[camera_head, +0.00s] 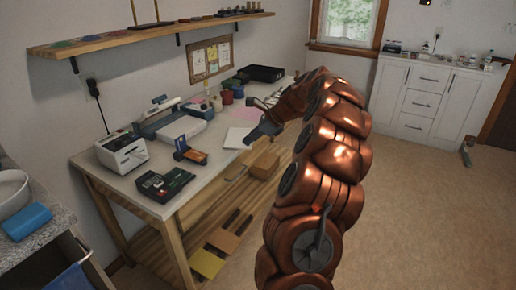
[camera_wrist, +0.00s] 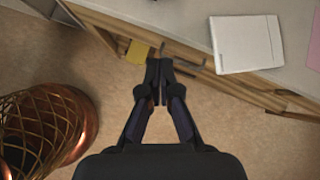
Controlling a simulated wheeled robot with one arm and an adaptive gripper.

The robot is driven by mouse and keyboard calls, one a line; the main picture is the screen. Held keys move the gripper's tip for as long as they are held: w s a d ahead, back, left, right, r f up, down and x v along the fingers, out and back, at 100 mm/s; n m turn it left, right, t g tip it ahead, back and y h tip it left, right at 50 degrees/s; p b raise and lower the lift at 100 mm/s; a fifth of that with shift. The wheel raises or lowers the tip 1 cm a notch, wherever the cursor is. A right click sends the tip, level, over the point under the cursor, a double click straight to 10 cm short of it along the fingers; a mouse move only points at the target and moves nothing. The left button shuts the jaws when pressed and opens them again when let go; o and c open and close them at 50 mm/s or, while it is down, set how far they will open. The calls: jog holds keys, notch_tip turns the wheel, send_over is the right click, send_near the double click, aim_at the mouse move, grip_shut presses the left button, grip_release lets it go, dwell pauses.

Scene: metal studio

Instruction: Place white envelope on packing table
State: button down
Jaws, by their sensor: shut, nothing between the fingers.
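A flat white rectangle (camera_head: 237,138), which looks like the white envelope, lies on the packing table (camera_head: 118,186) near its front edge. In the wrist view this white piece (camera_wrist: 247,44) lies flat on the tabletop (camera_wrist: 188,22), to the upper right of my fingers. My gripper (camera_head: 252,138) is at the table's front edge, close to the white piece in the head view. In the wrist view my gripper (camera_wrist: 159,77) is shut and empty, with its fingertips over the floor and the table's front side. The fingers appear apart from the white piece.
A label printer (camera_head: 122,152), a blue-grey machine (camera_head: 172,122), a dark device (camera_head: 163,184) and several cups stand on the table. A cardboard box (camera_head: 263,163) sits below the tabletop. Open floor lies to the right.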

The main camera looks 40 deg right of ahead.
jog(key=s+d+f+m+t+h, duration=0.1)
jog(key=s+d+f+m, duration=0.15)
jog(key=d, duration=0.45)
jog(key=s+d+f+m+h, duration=0.1)
jog(key=d+m, duration=0.2)
jog(key=d, duration=0.3)
jog(key=w+r+x, duration=0.2)
jog(key=x, duration=1.1)
jog(key=shift+a, duration=0.2)
jog(key=shift+w+r, duration=0.1)
jog(key=shift+r, duration=0.05)
